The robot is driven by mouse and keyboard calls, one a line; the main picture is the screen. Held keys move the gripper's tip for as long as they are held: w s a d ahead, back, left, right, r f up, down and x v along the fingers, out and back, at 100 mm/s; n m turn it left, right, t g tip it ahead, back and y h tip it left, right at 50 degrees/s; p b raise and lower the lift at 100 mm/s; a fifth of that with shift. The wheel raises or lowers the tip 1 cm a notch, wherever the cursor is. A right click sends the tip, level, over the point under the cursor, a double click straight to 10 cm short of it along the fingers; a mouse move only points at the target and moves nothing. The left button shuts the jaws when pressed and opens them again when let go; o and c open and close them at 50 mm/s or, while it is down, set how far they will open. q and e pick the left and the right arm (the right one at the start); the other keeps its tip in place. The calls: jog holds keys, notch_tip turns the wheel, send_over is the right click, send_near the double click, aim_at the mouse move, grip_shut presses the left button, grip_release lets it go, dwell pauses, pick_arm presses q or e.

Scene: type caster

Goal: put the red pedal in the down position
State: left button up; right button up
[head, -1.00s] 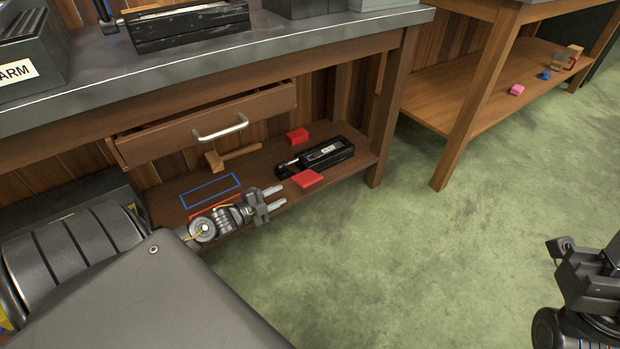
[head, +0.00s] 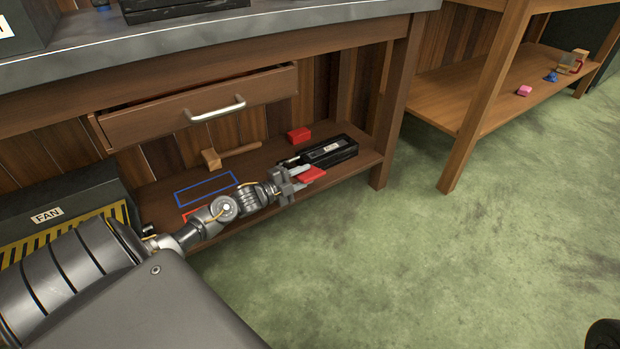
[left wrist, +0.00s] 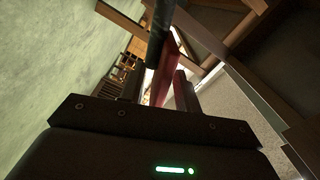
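The red pedal (head: 313,175) is a flat red plate beside the near side of a long black box (head: 330,151) on the low wooden shelf. It looks slightly tilted, but I cannot tell its exact angle. My left gripper (head: 303,178) is at the pedal's left end, its fingers pointing right. In the left wrist view the red plate (left wrist: 168,68) shows between the two spread fingers (left wrist: 160,88), with a gap on the left side. Whether either finger touches it is unclear. My right gripper is out of view.
A red block (head: 299,134) sits behind the black box. A wooden mallet (head: 212,159) and a blue outline (head: 206,188) are on the shelf. A partly open drawer (head: 200,106) and the workbench top hang above. A FAN box (head: 46,214) stands left.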

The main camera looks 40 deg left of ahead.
pick_arm(q)
jog(key=shift+b+x, duration=0.4)
jog(key=shift+x, duration=1)
jog(key=shift+c, duration=0.3)
grip_shut()
